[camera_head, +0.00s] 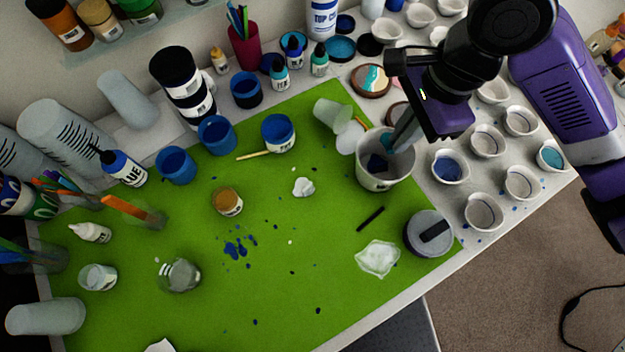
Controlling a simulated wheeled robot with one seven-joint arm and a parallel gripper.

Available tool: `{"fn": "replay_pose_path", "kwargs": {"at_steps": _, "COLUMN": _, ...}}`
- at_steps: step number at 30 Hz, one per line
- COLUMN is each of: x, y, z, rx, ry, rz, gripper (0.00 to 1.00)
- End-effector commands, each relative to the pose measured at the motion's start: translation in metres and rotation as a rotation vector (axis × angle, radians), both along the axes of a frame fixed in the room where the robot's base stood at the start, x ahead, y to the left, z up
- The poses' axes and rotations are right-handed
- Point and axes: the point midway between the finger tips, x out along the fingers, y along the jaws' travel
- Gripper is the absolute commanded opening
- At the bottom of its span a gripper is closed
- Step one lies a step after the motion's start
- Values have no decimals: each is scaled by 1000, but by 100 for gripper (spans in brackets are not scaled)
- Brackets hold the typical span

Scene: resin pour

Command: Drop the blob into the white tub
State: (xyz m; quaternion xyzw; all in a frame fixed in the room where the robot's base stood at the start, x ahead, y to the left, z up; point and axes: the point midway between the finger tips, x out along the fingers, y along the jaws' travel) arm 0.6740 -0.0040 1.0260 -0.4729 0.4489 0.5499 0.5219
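The white tub (384,184) stands upright at the right side of the green mat. My gripper (394,143) reaches down from the upper right, its tips at or just inside the far rim of the tub. The gripper body hides most of the fingers, so I cannot tell whether they are open or shut. A small white lump (303,187) lies on the mat left of the tub.
A tipped translucent cup (332,113) lies behind the tub. A round grey-lidded container (429,233) and a crumpled clear-white piece (377,259) are in front. Several small white cups (484,212) crowd the right. The mat's front middle (300,300) is mostly clear.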

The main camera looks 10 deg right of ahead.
Motion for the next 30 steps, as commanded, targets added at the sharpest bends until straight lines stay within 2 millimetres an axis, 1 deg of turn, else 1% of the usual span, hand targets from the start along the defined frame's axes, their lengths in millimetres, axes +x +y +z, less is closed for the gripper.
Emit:
{"fn": "replay_pose_path", "kwargs": {"at_steps": 3, "x": 0, "y": 0, "z": 1, "rx": 0, "ry": 0, "rz": 0, "gripper": 0}}
{"fn": "replay_pose_path", "kwargs": {"at_steps": 4, "x": 0, "y": 0, "z": 1, "rx": 0, "ry": 0, "rz": 0, "gripper": 11}}
{"fn": "replay_pose_path", "kwargs": {"at_steps": 7, "x": 0, "y": 0, "z": 1, "rx": 0, "ry": 0, "rz": 0, "gripper": 30}}
{"fn": "replay_pose_path", "kwargs": {"at_steps": 15, "x": 0, "y": 0, "z": 1, "rx": 0, "ry": 0, "rz": 0, "gripper": 30}}
{"fn": "replay_pose_path", "kwargs": {"at_steps": 18, "x": 0, "y": -1, "z": 5, "rx": -1, "ry": -1, "rz": 0, "gripper": 30}}
{"fn": "replay_pose_path", "kwargs": {"at_steps": 20, "x": 1, "y": -2, "z": 11, "rx": -2, "ry": -2, "rz": 1, "gripper": 30}}
{"fn": "replay_pose_path", "kwargs": {"at_steps": 27, "x": 1, "y": -8, "z": 49, "rx": -4, "ry": -3, "rz": 2, "gripper": 30}}
{"fn": "replay_pose_path", "kwargs": {"at_steps": 30, "x": 1, "y": -10, "z": 63, "rx": -3, "ry": -2, "rz": 1, "gripper": 30}}
